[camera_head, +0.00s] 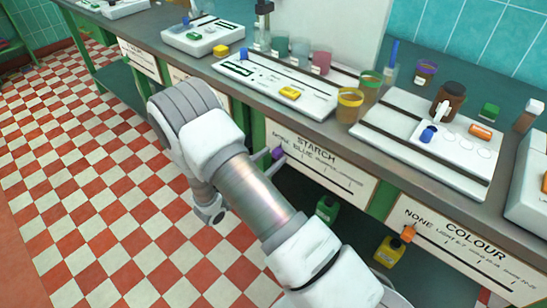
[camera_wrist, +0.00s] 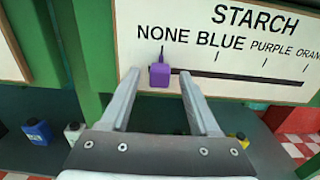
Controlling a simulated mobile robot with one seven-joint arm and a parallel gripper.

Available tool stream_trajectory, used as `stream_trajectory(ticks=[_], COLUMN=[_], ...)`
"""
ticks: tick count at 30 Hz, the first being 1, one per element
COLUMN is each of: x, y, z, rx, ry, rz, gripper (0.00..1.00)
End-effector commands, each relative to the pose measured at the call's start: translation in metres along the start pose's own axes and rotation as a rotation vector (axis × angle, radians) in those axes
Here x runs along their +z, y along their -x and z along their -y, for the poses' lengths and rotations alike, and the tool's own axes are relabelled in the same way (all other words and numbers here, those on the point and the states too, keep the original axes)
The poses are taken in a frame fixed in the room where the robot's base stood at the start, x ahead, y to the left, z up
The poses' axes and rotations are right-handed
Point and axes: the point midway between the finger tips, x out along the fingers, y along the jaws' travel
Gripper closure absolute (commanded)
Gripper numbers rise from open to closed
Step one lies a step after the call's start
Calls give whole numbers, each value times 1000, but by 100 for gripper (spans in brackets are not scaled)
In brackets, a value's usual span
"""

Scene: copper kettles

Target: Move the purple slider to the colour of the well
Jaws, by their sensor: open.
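The purple slider (camera_wrist: 160,76) is a small block with a thin upright pointer, at the left end of the dark track (camera_wrist: 240,84) on the white STARCH board (camera_wrist: 285,45). Its pointer is near the NONE label. The slider also shows in the head view (camera_head: 277,153). My gripper (camera_wrist: 157,88) is open, with one finger on each side of the slider; I cannot tell whether they touch it. A white plate (camera_head: 392,138) with round, pale wells (camera_head: 462,149) lies on the bench at right. A blue-ended dropper (camera_head: 428,134) covers part of it.
The bench (camera_head: 340,140) above the board holds jars, beakers and white instruments. To the right is a COLOUR board (camera_head: 470,250) with an orange slider (camera_head: 408,233). Green (camera_head: 327,208) and yellow (camera_head: 390,251) bottles stand underneath. The checkered floor (camera_head: 90,190) at left is clear.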

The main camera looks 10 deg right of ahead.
Motion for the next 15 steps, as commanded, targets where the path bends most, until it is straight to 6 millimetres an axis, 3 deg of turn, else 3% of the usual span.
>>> stream_trajectory(ticks=[4, 13, 15], x=[0, 0, 0], y=[-10, -12, -12], z=[0, 0, 0], rx=[0, 0, 0], ry=[0, 0, -1], rz=[-1, -1, -1], gripper=[38, 38, 50])
